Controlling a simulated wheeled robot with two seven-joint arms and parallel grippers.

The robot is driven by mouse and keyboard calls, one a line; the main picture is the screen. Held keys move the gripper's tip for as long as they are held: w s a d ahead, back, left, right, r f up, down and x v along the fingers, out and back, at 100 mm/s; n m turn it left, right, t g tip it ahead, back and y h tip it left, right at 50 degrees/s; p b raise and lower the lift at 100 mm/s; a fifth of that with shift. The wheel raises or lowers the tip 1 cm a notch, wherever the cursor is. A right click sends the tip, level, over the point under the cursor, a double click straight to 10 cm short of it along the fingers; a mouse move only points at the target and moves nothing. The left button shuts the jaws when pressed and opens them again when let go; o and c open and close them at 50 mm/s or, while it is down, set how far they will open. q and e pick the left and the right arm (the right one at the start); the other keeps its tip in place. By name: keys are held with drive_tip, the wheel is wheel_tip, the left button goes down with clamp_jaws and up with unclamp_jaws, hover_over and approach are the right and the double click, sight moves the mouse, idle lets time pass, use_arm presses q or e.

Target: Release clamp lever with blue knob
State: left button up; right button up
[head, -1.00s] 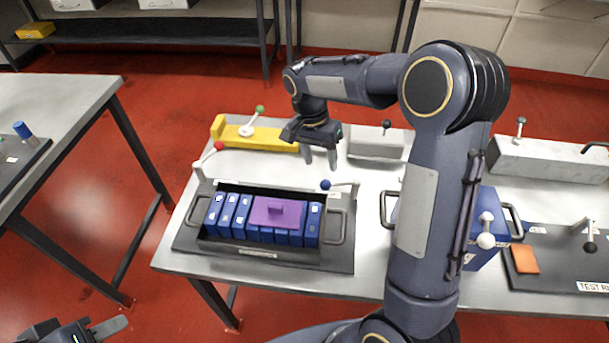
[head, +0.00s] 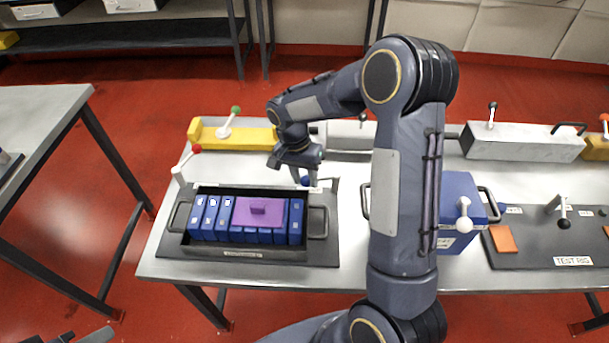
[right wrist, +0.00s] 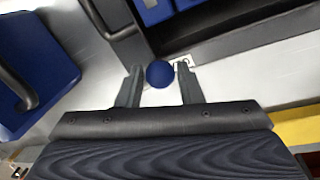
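The clamp lever with the blue knob (head: 306,181) stands at the back right corner of the battery tray (head: 330,252); its pale arm (head: 334,185) shows just right of the knob. My right gripper (head: 304,176) is over the knob with its fingers pointing down. In the right wrist view the blue knob (right wrist: 159,74) sits between the two open fingertips, with small gaps on both sides. The purple-topped block (head: 258,211) and several blue batteries (head: 209,218) lie in the tray. My left gripper (head: 85,338) is cut off at the bottom left, so its opening is unclear.
A red-knobbed lever (head: 184,163) stands at the tray's back left corner. A yellow fixture with a green-knobbed lever (head: 229,124) is behind. A blue case (head: 458,190) stands right of the tray, partly behind my right arm. A test rig plate (head: 530,245) lies farther right.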

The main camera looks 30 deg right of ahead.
clamp_jaws()
drive_tip(key=shift+w, duration=0.1)
drive_tip(key=w+m, duration=0.1)
drive_tip(key=w+d+m, duration=0.1)
drive_tip(key=m, duration=0.1)
drive_tip(key=shift+w+r+y, duration=0.1)
drive_tip(key=shift+w+y, duration=0.1)
drive_tip(key=shift+y, duration=0.1)
drive_tip(key=w+d+m+y+p, duration=0.2)
drive_tip(key=w+d+m, duration=0.2)
drive_tip(key=d+m, duration=0.4)
drive_tip(key=shift+w+d+m+p, duration=0.2)
drive_tip(key=shift+d+m+p, duration=0.15)
drive_tip(key=shift+m, duration=2.45)
